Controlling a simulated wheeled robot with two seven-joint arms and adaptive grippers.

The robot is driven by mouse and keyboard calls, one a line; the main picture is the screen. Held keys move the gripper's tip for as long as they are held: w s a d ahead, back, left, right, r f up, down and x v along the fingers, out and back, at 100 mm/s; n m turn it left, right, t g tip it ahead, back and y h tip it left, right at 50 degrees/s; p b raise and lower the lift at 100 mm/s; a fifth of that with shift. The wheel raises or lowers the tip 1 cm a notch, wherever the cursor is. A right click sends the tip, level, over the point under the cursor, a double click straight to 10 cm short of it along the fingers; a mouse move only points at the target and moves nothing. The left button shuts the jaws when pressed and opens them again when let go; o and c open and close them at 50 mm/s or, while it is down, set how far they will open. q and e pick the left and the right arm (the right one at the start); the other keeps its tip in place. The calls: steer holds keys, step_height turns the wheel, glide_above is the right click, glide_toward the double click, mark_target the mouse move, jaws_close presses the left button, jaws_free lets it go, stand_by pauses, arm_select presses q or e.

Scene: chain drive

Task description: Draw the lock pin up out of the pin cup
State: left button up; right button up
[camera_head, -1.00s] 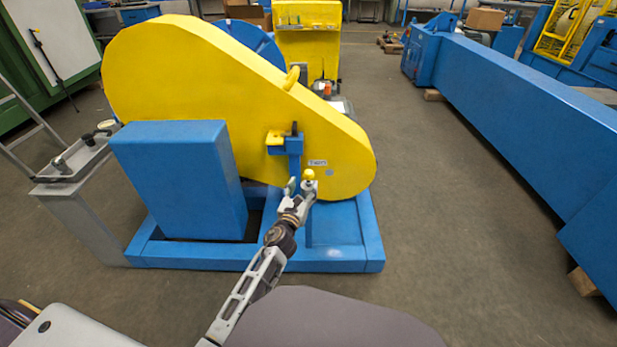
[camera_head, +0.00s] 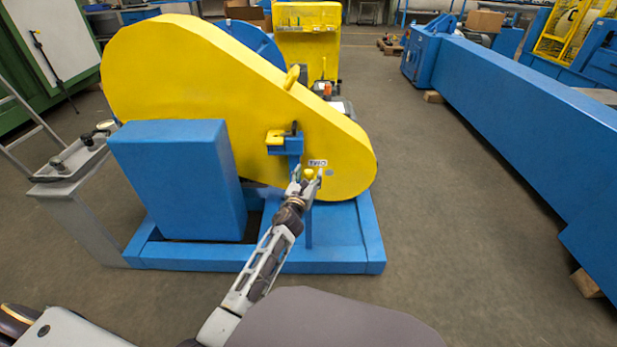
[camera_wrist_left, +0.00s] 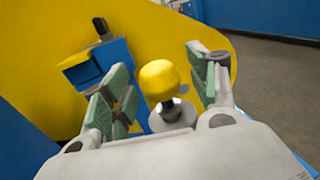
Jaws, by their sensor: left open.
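The lock pin shows as a yellow ball knob (camera_wrist_left: 159,79) on a dark stem in the left wrist view. It stands upright in a light grey round pin cup (camera_wrist_left: 171,118), partly hidden behind my gripper's body. In the head view the yellow knob (camera_head: 309,174) is in front of the yellow guard. My left gripper (camera_head: 308,176) is open, and its green-padded fingers (camera_wrist_left: 160,88) stand on either side of the knob, apart from it. My right gripper is not in view.
The large yellow chain guard (camera_head: 220,85) stands behind the pin on a blue frame (camera_head: 345,266). A blue bracket (camera_head: 287,146) with a dark peg is just above the pin. A blue box (camera_head: 175,180) stands left.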

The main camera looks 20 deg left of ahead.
mark_target(308, 171)
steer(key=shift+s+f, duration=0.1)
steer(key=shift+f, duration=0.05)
arm_select(q)
steer(key=c, duration=1.2)
steer(key=shift+r, duration=0.2)
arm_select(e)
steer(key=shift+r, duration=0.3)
arm_select(q)
steer(key=shift+r+p, duration=0.3)
steer(key=shift+p, duration=0.1)
steer(key=shift+r+p, duration=0.5)
steer(key=shift+r, duration=0.2)
steer(key=shift+r+p, duration=0.2)
steer(key=shift+p, duration=0.15)
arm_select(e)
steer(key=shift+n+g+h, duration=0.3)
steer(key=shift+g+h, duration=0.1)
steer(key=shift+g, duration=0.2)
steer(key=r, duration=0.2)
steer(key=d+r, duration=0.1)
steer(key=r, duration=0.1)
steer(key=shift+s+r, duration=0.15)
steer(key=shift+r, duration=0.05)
arm_select(q)
steer(key=shift+r, duration=0.1)
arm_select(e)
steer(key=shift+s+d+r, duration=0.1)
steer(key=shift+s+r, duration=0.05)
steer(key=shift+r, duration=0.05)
